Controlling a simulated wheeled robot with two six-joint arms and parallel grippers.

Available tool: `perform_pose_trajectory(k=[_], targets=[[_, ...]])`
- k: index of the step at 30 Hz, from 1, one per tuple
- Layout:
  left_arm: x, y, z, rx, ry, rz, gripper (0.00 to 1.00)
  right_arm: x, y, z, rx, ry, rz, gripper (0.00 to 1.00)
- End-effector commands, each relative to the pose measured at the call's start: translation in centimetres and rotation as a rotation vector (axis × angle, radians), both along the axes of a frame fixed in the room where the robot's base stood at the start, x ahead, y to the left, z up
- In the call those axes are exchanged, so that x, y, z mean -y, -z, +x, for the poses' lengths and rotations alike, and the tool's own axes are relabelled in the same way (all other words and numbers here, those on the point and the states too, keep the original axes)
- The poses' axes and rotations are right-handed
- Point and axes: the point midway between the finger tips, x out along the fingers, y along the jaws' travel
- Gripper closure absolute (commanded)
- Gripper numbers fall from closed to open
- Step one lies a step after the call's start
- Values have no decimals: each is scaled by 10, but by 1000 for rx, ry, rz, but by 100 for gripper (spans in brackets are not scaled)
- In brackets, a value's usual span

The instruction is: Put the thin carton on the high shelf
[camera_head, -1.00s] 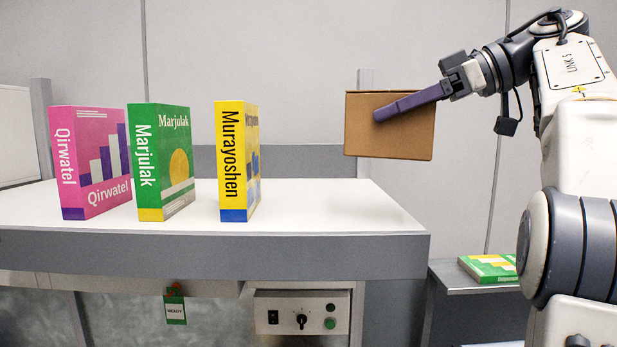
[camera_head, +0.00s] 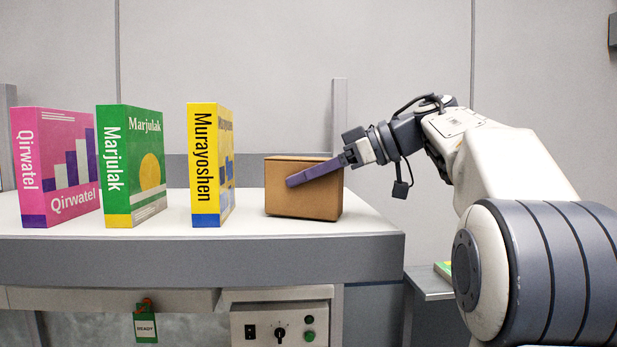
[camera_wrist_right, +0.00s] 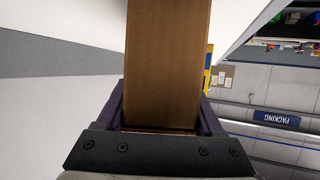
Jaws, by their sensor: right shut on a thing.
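A plain brown carton (camera_head: 302,203) is in my right gripper (camera_head: 291,181), which is shut on it from the right side. One purple finger lies across its front face; the other is hidden behind it. The carton is upright at the right end of the high white shelf (camera_head: 255,222). Its base is at or very close to the surface; I cannot tell if it touches. In the right wrist view the carton (camera_wrist_right: 167,60) sits between both fingers (camera_wrist_right: 162,112). My left gripper is not in view.
On the same shelf stand a yellow Murayoshen box (camera_head: 211,165), left of the carton with a small gap, a green Marjulak box (camera_head: 131,165) and a pink Qirwatel box (camera_head: 56,167). A lower grey surface (camera_head: 428,284) at right bears a green item, mostly hidden by my arm.

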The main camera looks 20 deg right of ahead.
Motion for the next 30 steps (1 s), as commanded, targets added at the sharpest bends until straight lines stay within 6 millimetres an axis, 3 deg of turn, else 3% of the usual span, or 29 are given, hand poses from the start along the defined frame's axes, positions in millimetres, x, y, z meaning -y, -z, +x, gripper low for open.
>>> perform_pose_trajectory(k=[11, 12, 14, 26, 30], targets=[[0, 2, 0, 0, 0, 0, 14, 0, 4, 0, 3, 1, 0, 100], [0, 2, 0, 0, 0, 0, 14, 0, 4, 0, 2, 1, 0, 24], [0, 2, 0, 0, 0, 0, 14, 0, 3, 0, 1, 1, -1, 2], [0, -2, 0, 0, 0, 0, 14, 1, -2, 0, 1, 1, -1, 2], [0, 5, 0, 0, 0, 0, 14, 17, -7, -11, 3, 7, -3, 2]])
